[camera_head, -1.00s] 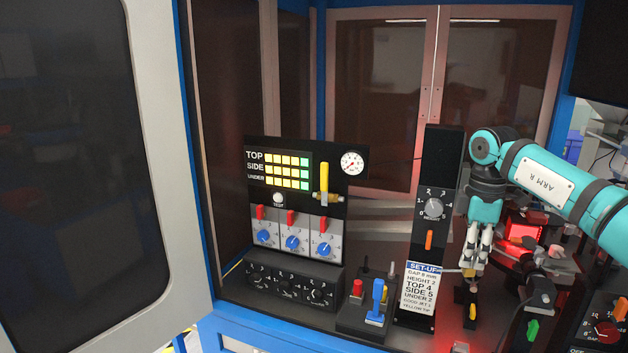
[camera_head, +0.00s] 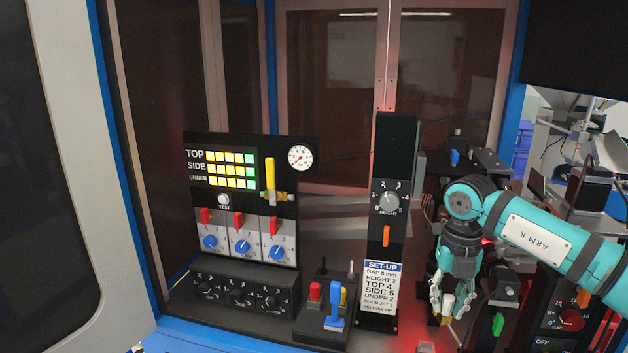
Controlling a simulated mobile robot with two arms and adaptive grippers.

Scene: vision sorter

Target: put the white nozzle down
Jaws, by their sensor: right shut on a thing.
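My right gripper (camera_head: 452,308) points down at the lower right, below the teal arm. It is shut on a small pale piece, which looks like the white nozzle (camera_head: 447,302); the fingers hide part of it. A small yellowish part shows close beside it, too small to make out. I cannot tell whether the nozzle touches anything below. My left gripper is out of view.
Left of the gripper stands a black column with a height knob (camera_head: 389,202) and a set-up card (camera_head: 380,290). A blue-handled lever (camera_head: 336,306) is in front. A green-handled part (camera_head: 497,324) stands close on the right. The control panel (camera_head: 247,190) is further left.

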